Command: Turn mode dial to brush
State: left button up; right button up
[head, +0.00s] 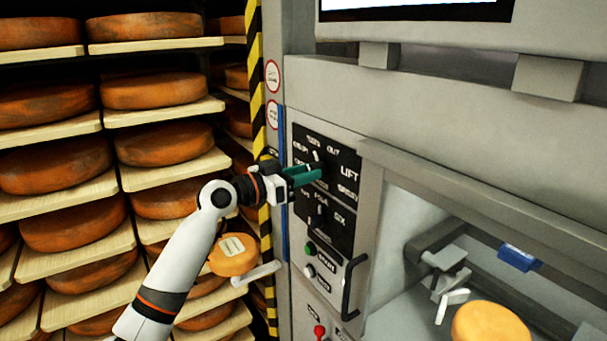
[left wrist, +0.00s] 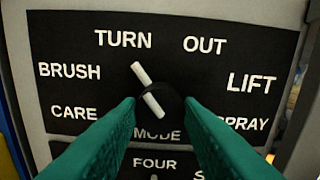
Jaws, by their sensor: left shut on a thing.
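The mode dial (left wrist: 150,90) is a dark knob with a white pointer bar on a black panel (left wrist: 220,75). Around it are the words TURN, OUT, LIFT, SPRAY, CARE and BRUSH, with MODE below. The bar's upper end leans up and left, toward TURN; BRUSH is further left. In the head view the dial (head: 316,156) shows just above the green fingertips. My left gripper (head: 318,175) is shut on the dial, with one green finger on each side in the left wrist view (left wrist: 160,108). The fingers hide the knob's lower sides. My right gripper is not in view.
A second dial panel (head: 343,217) sits below, with a green button (head: 309,249), a black handle (head: 349,290) and a red knob (head: 319,331) lower down. Shelves of cheese wheels (head: 165,145) stand left. A labelled cheese (head: 235,262) is under my left forearm.

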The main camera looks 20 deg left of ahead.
pick_arm(q)
jog(key=shift+r+n+p, duration=0.1)
jog(key=shift+n+p, duration=0.55)
jog(key=shift+n, duration=2.15)
jog(key=o, duration=1)
jog(key=shift+c, duration=0.2)
jog(key=b+v, duration=0.6)
jog(key=v, duration=0.6)
